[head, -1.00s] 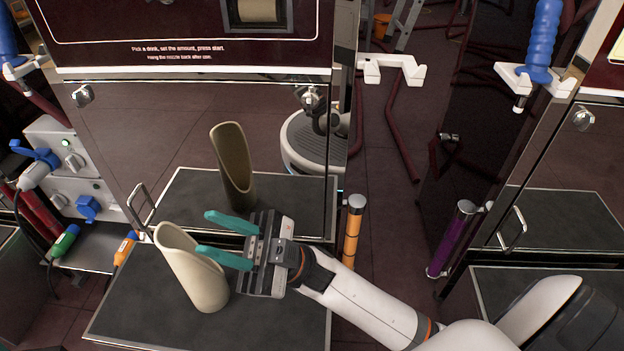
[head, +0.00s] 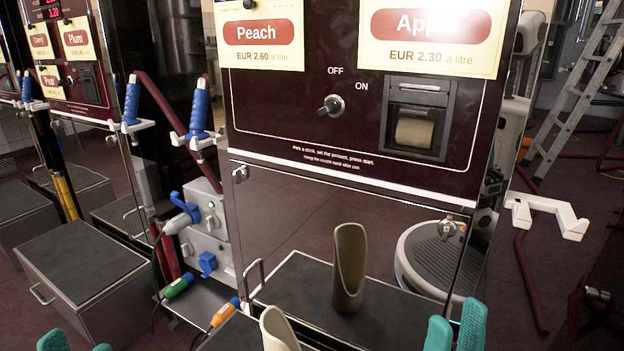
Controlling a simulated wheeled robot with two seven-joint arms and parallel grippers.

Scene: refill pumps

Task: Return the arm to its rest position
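My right gripper (head: 455,331) is at the bottom edge of the head view, right of centre. Only its two teal fingertips show, apart, with nothing seen between them. My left gripper (head: 77,346) is at the bottom left, with two teal fingertips apart and nothing visible between them. The palms and arms of both are out of view. A beige container (head: 279,331) with a slanted mouth stands at the bottom, between the grippers and clear of both. Its lower part is cut off.
The dark red pump panel (head: 345,140) has a mirror-like door below, reflecting the container. An empty white bracket (head: 547,214) juts out at its right. Blue-handled nozzles (head: 198,113) hang on the left. A grey box (head: 84,275) stands at the lower left.

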